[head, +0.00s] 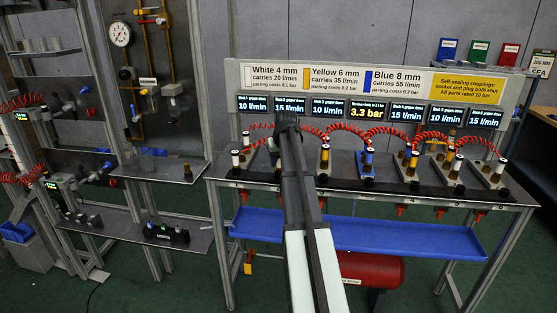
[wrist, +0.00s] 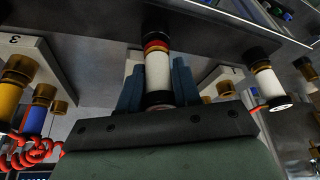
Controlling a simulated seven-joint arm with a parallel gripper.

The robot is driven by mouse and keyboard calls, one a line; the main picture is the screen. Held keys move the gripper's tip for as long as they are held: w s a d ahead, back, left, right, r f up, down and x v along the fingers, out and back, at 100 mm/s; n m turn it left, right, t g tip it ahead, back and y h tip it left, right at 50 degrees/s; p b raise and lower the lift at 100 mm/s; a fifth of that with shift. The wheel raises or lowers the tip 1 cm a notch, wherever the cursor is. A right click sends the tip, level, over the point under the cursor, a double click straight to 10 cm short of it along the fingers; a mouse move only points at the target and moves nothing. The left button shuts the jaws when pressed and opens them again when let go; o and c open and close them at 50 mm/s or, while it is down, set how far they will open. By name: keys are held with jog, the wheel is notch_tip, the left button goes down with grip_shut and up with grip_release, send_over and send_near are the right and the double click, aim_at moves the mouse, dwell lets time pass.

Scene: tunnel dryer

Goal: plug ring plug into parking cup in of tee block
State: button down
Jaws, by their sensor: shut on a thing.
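My gripper (wrist: 156,92) is shut on a white plug (wrist: 158,72) with black, red and yellow rings near one end, a blue finger on each side. The plug's ringed end meets a dark strip in the wrist view; I cannot tell whether it touches or is seated in something. In the head view my arm reaches over the bench and its end (head: 287,122) hides the plug and the block below it. Other light tee blocks stand in a row, with a yellow plug (head: 325,157), a blue plug (head: 367,160) and brass-coloured cups. Which cup is the parking cup is unclear.
Red coiled hoses (head: 385,132) hang between the blocks close to my arm. A sign board (head: 345,80) and several displays stand behind. In the wrist view a neighbouring white plug (wrist: 266,82) stands to the right. A blue tray (head: 400,236) runs under the bench.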

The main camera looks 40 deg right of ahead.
jog(key=shift+f, duration=0.3)
jog(key=c, duration=0.7)
grip_release()
jog(key=v, duration=1.3)
jog(key=shift+s+r, duration=0.2)
jog(key=shift+r, duration=0.2)
